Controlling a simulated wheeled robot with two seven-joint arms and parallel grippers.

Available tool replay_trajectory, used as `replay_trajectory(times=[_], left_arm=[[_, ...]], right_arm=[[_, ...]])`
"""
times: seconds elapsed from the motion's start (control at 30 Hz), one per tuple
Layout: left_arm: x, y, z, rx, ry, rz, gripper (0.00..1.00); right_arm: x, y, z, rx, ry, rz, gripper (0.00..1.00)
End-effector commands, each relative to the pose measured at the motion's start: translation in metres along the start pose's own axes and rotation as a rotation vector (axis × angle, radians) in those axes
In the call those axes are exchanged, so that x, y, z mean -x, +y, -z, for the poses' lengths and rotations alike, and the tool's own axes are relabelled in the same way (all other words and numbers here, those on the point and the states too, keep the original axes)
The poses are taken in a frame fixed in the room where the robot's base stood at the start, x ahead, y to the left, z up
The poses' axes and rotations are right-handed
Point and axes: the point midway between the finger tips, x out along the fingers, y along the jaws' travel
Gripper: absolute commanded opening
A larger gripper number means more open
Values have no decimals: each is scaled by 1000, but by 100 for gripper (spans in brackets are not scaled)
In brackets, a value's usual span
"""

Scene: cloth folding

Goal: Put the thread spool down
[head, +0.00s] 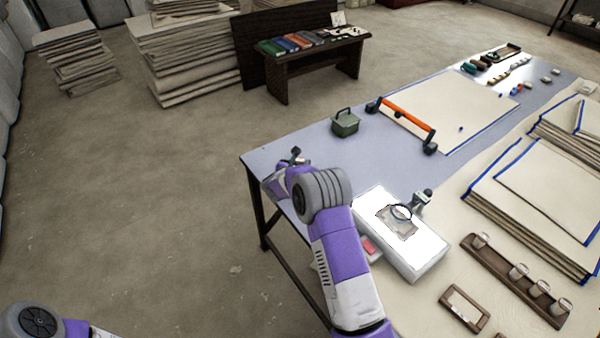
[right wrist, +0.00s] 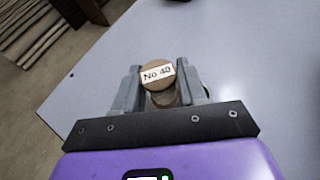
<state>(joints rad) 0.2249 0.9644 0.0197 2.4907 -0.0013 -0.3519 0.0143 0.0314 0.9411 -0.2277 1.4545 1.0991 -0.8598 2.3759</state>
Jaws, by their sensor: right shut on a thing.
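My right gripper (head: 275,181) is at the near left end of the long table, close to its corner. In the right wrist view the gripper (right wrist: 161,88) is shut on the thread spool (right wrist: 157,74), with one grey finger on each side. The spool has a round tan end with a white label reading "No 40", facing the camera. The grey-blue tabletop (right wrist: 240,60) lies behind it. I cannot tell whether the spool touches the table. In the head view I cannot make out the spool. Part of my left arm shows at the lower left; its gripper is out of frame.
Cloth stacks (head: 530,205) fill the right side. Tabletop (head: 290,140) between corner and green box is clear.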

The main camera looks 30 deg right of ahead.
Motion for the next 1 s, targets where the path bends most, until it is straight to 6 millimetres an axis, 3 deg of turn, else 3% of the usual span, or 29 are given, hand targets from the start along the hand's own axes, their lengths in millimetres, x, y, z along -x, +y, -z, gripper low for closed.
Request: replay_trajectory(times=[0.23, 0.67, 0.7, 0.87, 1.0], left_arm=[[-9, -3, 0, 0, 0, 0, 100], [-14, -5, 1, 0, 0, 0, 100], [-14, -5, 1, 0, 0, 0, 100], [-13, -5, 0, 0, 0, 0, 100], [-13, -5, 1, 0, 0, 0, 100]], right_arm=[[-13, 0, 32, 1, 1, 1, 12], [-14, 0, 35, -1, 0, 0, 12], [-14, 0, 35, -1, 1, 0, 44], [-14, 0, 34, 0, 1, 0, 67], [-14, 0, 34, 0, 1, 0, 67]])
